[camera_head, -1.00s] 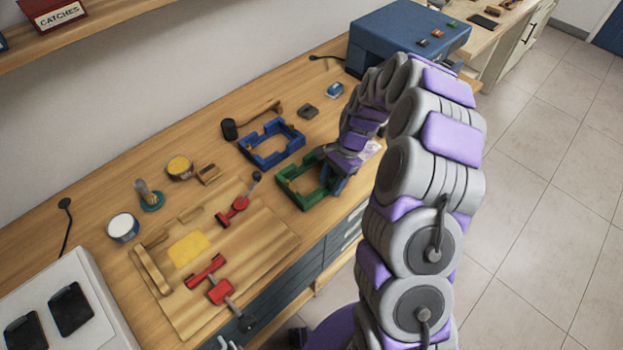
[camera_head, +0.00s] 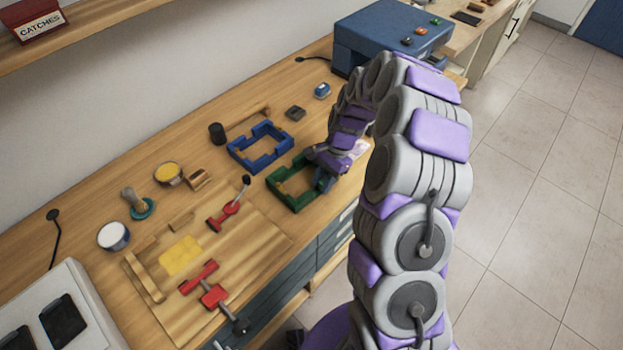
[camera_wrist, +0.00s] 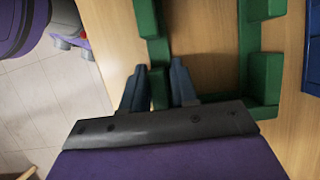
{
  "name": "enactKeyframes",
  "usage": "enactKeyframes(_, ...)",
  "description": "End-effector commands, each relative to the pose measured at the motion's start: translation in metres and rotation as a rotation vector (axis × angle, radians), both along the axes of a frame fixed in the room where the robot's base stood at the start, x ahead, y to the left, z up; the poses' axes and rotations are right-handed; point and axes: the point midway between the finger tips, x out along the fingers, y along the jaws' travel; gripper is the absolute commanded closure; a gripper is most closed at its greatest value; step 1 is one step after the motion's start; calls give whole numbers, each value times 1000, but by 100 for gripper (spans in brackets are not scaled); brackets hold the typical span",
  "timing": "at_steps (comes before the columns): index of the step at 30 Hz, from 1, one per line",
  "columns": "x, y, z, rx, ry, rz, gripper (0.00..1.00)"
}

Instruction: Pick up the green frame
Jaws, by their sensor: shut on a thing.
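The green frame (camera_head: 287,196) lies on the wooden workbench near its front edge, in front of the blue frame (camera_head: 249,162). My gripper (camera_head: 324,180) is at the frame's right side. In the wrist view, the two dark fingers of my gripper (camera_wrist: 160,72) stand on either side of one wall of the green frame (camera_wrist: 264,78), shut on it. The frame looks flat on the bench; I cannot tell whether it is lifted at all. My arm hides part of its right side in the head view.
A wooden board (camera_head: 237,253) with red toggle clamps lies to the left. A black cylinder (camera_head: 217,133), a yellow-topped tin (camera_head: 168,173) and a white-topped tin (camera_head: 113,237) stand behind. A blue machine (camera_head: 375,35) is at the far end. Bare bench surrounds the frame narrowly.

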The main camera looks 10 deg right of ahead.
Motion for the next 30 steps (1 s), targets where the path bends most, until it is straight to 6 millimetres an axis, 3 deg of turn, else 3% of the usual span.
enactKeyframes(5,-1,0,6,0,2,1,100)
enactKeyframes(14,-1,0,39,0,-2,-1,100)
enactKeyframes(20,-28,-6,40,1,1,-1,100)
enactKeyframes(30,-97,-19,46,2,6,-1,100)
